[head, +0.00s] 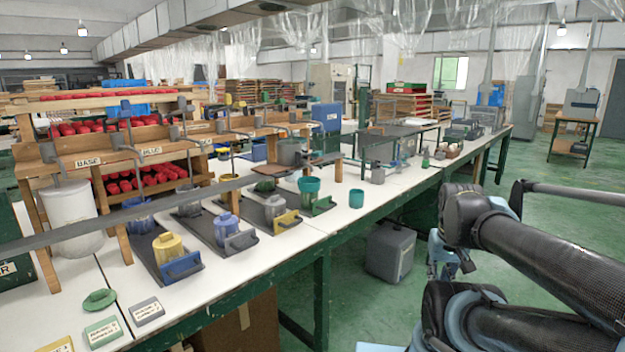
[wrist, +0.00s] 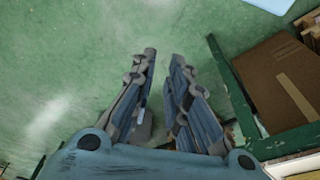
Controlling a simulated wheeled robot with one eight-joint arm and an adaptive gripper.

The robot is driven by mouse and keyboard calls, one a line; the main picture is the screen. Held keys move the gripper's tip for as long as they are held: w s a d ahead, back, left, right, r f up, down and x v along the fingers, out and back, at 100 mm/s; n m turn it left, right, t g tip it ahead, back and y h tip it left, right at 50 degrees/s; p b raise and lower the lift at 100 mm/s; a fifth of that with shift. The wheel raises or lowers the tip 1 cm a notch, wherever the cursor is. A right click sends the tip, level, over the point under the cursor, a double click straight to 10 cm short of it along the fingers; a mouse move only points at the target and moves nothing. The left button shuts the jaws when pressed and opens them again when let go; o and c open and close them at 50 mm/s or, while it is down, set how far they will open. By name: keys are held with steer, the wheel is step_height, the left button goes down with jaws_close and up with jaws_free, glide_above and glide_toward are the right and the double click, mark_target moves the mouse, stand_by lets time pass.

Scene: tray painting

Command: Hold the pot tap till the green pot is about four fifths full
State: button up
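The green pot (head: 309,191) stands open and upright on the white bench in the head view, at the far end of the row of pots, by a green-handled tray (head: 325,206). Its paint level cannot be told from here. A row of taps hangs from the wooden rack behind the pots; one grey tap lever (head: 182,104) is plain, but which tap serves the green pot is unclear. My gripper (wrist: 163,57) is open and empty, its fingertips apart over the green floor in the wrist view. It is well right of the pots, off the bench.
A green cup (head: 356,198) is at the bench edge. A green lid (head: 99,299) lies at front left. A grey canister (head: 390,251) stands on the floor. A cardboard box (wrist: 278,75) is beside my gripper.

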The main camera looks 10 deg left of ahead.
steer(key=w+a+r+n, duration=0.1)
steer(key=w+r, duration=0.2)
steer(key=r, duration=0.1)
steer(key=w+a+r+n, duration=0.1)
steer(key=w+a+r, duration=0.1)
steer(key=w+r, duration=0.1)
steer(key=w+a+r+n+y, duration=0.1)
steer(key=w+a+r, duration=0.1)
steer(key=r, duration=0.3)
steer(key=shift+w+t, duration=0.4)
steer(key=shift+w, duration=0.3)
jaws_close()
steer(key=w+a+r+n+y, duration=0.2)
steer(key=w+a+r+n, duration=0.2)
steer(key=w+a+r, duration=0.8)
steer(key=w+a+r+n+y, duration=0.2)
steer(key=w+a+r+n, duration=0.2)
steer(key=w+a+r, duration=0.8)
steer(key=a+r, duration=0.3)
steer(key=a, duration=0.2)
steer(key=shift+w+r+t+y, duration=0.3)
steer(key=shift+w+r, duration=0.05)
